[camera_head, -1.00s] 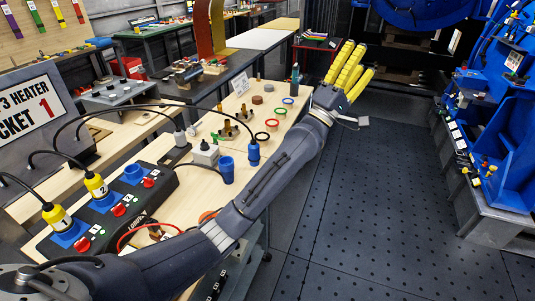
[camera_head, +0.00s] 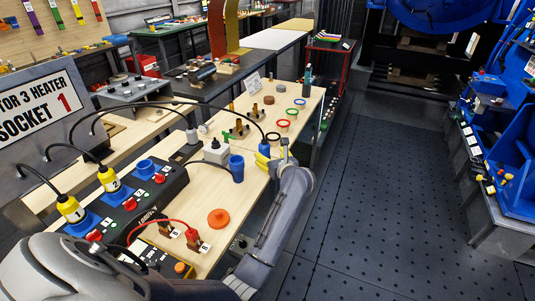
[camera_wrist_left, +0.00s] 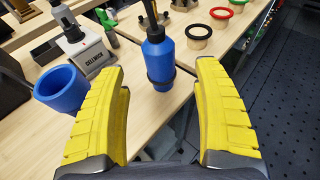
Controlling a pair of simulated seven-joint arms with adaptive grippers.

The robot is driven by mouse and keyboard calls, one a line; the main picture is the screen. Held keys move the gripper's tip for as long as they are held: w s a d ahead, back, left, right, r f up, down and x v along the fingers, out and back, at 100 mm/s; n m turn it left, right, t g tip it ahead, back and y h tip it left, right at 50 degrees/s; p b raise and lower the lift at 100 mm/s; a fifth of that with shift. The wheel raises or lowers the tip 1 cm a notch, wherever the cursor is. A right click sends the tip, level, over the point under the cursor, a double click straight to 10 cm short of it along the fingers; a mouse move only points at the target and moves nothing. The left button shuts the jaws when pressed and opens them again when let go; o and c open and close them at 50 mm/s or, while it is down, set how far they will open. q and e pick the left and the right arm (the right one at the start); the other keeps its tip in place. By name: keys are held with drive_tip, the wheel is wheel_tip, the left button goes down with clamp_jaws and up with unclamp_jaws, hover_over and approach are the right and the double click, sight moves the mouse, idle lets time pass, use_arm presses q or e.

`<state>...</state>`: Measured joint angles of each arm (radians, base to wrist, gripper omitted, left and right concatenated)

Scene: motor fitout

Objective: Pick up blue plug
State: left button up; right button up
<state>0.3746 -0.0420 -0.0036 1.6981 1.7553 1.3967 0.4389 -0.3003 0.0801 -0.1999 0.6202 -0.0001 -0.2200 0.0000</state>
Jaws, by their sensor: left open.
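The blue plug (camera_wrist_left: 158,58) stands upright on the wooden bench in the left wrist view, with a dark collar and a black cable from its top. In the head view the blue plug (camera_head: 265,149) shows just beyond my left gripper (camera_head: 267,162). In the left wrist view my left gripper (camera_wrist_left: 160,120) is open with yellow ribbed fingers. The plug is ahead of the fingertips, roughly centred between them, and nothing is held. My right gripper is not in view.
A blue cup-like socket (camera_wrist_left: 61,88) and a grey box labelled Gellwick (camera_wrist_left: 88,48) stand left of the plug. Coloured rings (camera_wrist_left: 222,13) lie beyond it. The socket strip (camera_head: 130,200) with yellow plugs is at left in the head view. Open floor (camera_head: 370,200) lies right.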

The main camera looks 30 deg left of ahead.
sight(266, 152)
use_arm(q)
drive_tip(key=shift+x, duration=3.7)
drive_tip(key=shift+o, duration=0.2)
drive_tip(key=shift+f, duration=0.1)
drive_tip(key=c, duration=1.4)
